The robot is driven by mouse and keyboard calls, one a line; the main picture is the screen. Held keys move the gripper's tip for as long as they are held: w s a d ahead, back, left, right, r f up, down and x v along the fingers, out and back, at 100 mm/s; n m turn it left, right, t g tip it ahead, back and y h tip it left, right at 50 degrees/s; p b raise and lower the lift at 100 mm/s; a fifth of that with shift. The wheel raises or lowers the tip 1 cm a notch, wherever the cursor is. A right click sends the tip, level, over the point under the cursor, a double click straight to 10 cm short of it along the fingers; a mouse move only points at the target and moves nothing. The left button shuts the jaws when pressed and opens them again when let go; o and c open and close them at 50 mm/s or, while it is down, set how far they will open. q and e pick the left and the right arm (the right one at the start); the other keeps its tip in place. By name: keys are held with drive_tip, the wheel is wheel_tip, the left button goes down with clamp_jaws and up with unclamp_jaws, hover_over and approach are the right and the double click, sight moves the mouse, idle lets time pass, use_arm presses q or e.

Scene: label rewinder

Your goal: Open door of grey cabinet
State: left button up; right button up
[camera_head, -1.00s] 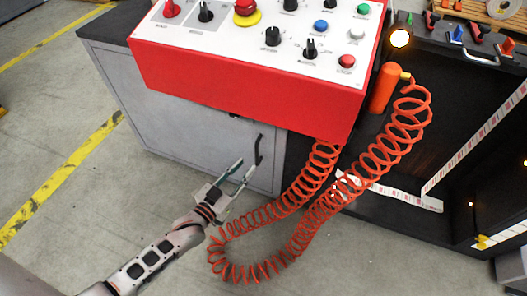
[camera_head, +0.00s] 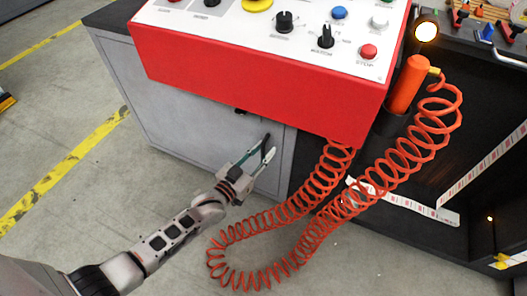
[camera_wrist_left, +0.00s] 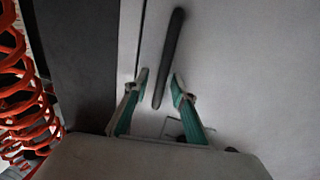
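The grey cabinet (camera_head: 165,115) stands under the red control box, with its door closed. Its dark bar handle (camera_head: 266,143) is near the door's right edge; the handle also shows in the left wrist view (camera_wrist_left: 170,58). My left gripper (camera_head: 257,155) is at the handle. In the left wrist view the left gripper (camera_wrist_left: 158,88) is open, with one green-padded finger on each side of the handle's near end. A gap shows between the handle and each fingertip. My right gripper is in neither view.
The red control box (camera_head: 255,85) with knobs and buttons overhangs the cabinet. A coiled orange hose (camera_head: 300,215) hangs right of my left gripper and also shows in the left wrist view (camera_wrist_left: 22,85). The floor (camera_head: 75,125) left of the cabinet is clear.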

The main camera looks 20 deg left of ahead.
use_arm(q)
clamp_jaws()
